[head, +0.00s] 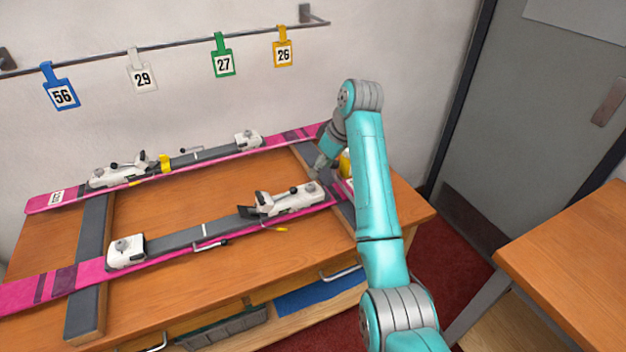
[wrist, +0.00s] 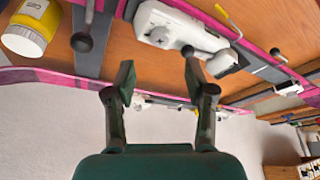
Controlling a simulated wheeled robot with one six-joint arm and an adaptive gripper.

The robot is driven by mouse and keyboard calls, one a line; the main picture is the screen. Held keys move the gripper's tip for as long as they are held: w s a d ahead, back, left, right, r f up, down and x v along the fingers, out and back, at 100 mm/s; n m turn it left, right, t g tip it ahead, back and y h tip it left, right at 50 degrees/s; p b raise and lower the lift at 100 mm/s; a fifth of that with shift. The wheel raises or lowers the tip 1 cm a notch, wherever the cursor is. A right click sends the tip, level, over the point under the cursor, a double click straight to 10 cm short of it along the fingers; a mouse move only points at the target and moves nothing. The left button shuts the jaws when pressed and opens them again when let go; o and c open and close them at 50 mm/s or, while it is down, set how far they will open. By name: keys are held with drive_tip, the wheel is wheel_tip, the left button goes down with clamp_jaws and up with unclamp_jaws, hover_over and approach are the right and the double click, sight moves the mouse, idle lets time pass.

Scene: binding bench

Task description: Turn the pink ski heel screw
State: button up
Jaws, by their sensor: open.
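Two pink skis lie across the bench, a near ski (head: 75,279) and a far ski (head: 60,200). The near ski carries a white binding piece at its left (head: 126,252) and a longer white one with a lever at its right (head: 290,199). The far ski has a long white piece (head: 118,173) and a smaller one (head: 248,141). I cannot make out which screw is the heel screw. My gripper (head: 321,163) is above the bench's right end, between the skis. In the wrist view my gripper (wrist: 157,76) is open and empty, with a white binding piece (wrist: 172,27) beyond it.
A yellow-and-white jar (wrist: 27,30) stands at the bench's right end, partly hidden by my arm in the head view. Dark crossbars (head: 88,262) support the skis. Numbered tags (head: 61,92) hang on a wall rail. A second table (head: 575,255) stands at right.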

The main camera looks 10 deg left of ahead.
sight(311, 185)
drive_tip(key=x, duration=0.8)
clamp_jaws()
